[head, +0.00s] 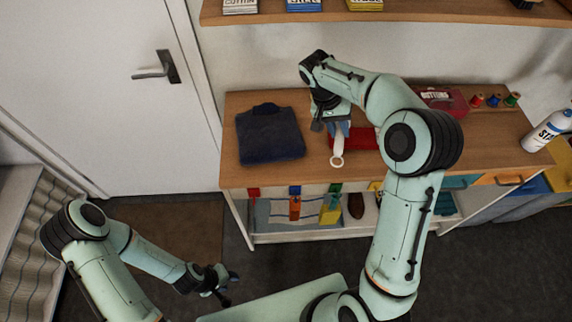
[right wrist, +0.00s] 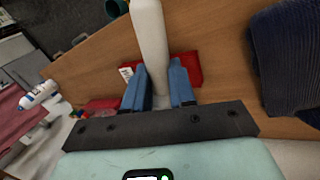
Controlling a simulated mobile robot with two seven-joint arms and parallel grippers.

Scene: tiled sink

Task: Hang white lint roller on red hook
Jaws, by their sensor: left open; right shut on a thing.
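The white lint roller (head: 337,150) is in my right gripper (head: 338,127) and hangs over the wooden counter, its ring end pointing down toward the front edge. In the right wrist view, its pale handle (right wrist: 150,40) stands between the blue fingers of my right gripper (right wrist: 158,88). Part of the roller is hidden by the gripper. The red hook (head: 253,193) is on the counter's front edge, left of the roller and apart from it. My left gripper (head: 222,283) is open and empty, low over the floor.
A dark folded sweater (head: 270,134) lies on the counter's left, a red item (head: 355,138) behind the roller. Blue (head: 295,190), green (head: 335,188) and yellow (head: 375,186) hooks line the front edge. An orange item (head: 295,208) hangs below the blue hook.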

